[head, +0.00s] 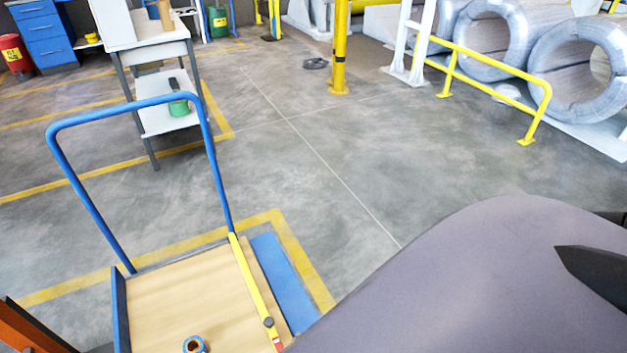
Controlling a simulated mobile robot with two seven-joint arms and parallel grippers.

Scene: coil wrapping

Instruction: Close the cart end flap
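The cart (180,303) stands at the lower left, with a pale wooden deck and a tall blue tube handle (130,107) at its far end. A blue flap panel (284,282) lies folded out flat beside the deck's right edge. A yellow bar (254,282) with a dark knob and a red end runs along that edge. Another blue panel (121,312) stands upright at the deck's left edge. Dark pointed parts (598,268) at the right edge may be my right gripper's fingers, partly cut off and apart from the cart. My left gripper is not seen.
A roll (195,344) sits on the deck's near part. A grey bench (150,60) with a green can stands behind the cart. My large grey arm link hides the lower right. The middle floor is clear.

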